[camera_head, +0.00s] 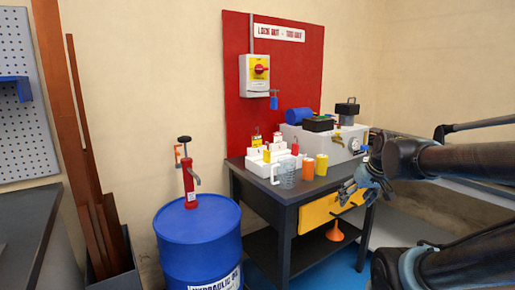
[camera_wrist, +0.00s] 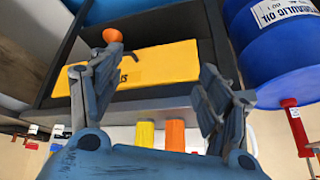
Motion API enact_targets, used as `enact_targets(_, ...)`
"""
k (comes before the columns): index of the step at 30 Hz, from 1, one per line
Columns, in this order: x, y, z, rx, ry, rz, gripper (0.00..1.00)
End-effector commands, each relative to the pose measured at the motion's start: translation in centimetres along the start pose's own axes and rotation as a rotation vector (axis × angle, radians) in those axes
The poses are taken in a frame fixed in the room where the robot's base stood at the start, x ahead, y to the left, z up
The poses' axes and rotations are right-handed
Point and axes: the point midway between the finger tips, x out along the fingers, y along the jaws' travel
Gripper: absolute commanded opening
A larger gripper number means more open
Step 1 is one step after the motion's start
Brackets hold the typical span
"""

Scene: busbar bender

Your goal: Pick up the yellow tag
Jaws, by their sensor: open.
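Small yellow pieces show at the white rack on the dark workbench in the head view: one high at the back (camera_head: 256,140) and one lower at the front (camera_head: 267,156). I cannot tell for sure which is the yellow tag. My gripper (camera_head: 360,188) is at the right of the bench's front edge, apart from the rack. In the wrist view my gripper (camera_wrist: 160,64) has its fingers spread with nothing between them.
A grey machine (camera_head: 343,146) is behind. A blue drum (camera_head: 201,245) with a red pump (camera_head: 190,183) stands left. An orange funnel (camera_head: 335,234) is below.

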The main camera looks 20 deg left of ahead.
Motion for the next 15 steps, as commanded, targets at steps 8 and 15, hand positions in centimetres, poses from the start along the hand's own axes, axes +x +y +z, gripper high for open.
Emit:
enact_targets(8, 0.4, -7.4, -14.1, -0.2, 0.242, -0.146, 0.7)
enact_targets(15, 0.8, -15.2, -24.4, -0.321, 0.447, -0.247, 0.7)
